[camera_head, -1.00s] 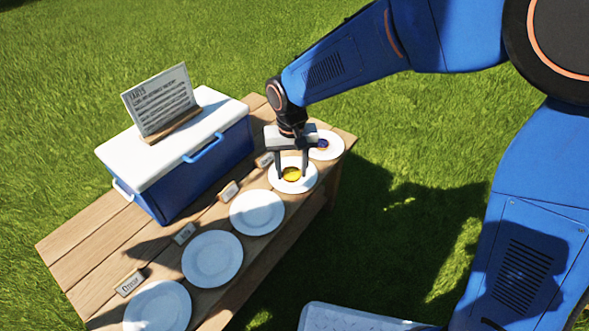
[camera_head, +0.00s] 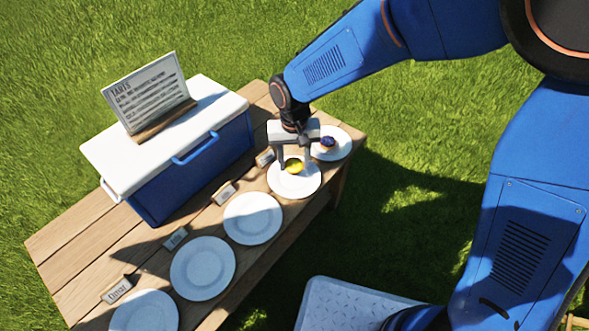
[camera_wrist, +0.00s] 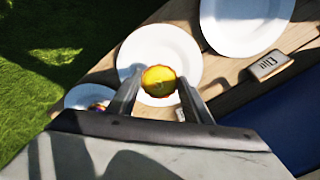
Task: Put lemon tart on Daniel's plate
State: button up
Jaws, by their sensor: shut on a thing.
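My gripper (camera_head: 294,160) is shut on a yellow lemon tart (camera_head: 293,166). The tart also shows between the fingers in the wrist view (camera_wrist: 158,80). It is over a white plate (camera_head: 290,188), the second from the far right end of the row; I cannot tell whether it touches the plate. Three other empty white plates (camera_head: 252,218), (camera_head: 203,268), (camera_head: 146,315) run toward the lower left. Small name cards stand by the plates. The nearest card (camera_head: 117,290) seems to begin with "O"; the others are too small to read surely.
A dark-topped tart sits on the far right plate (camera_head: 344,144). A blue cooler (camera_head: 195,165) with a white lid stands behind the plates, bearing a text sign (camera_head: 147,95). The wooden table (camera_head: 75,245) has bare boards at its left.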

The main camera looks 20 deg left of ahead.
aim_at(294, 171)
jog(key=shift+f, duration=2.15)
jog(key=shift+f, duration=0.15)
jog(key=o, duration=0.8)
notch_tip(294, 171, up, 12)
jog(key=shift+r, duration=0.15)
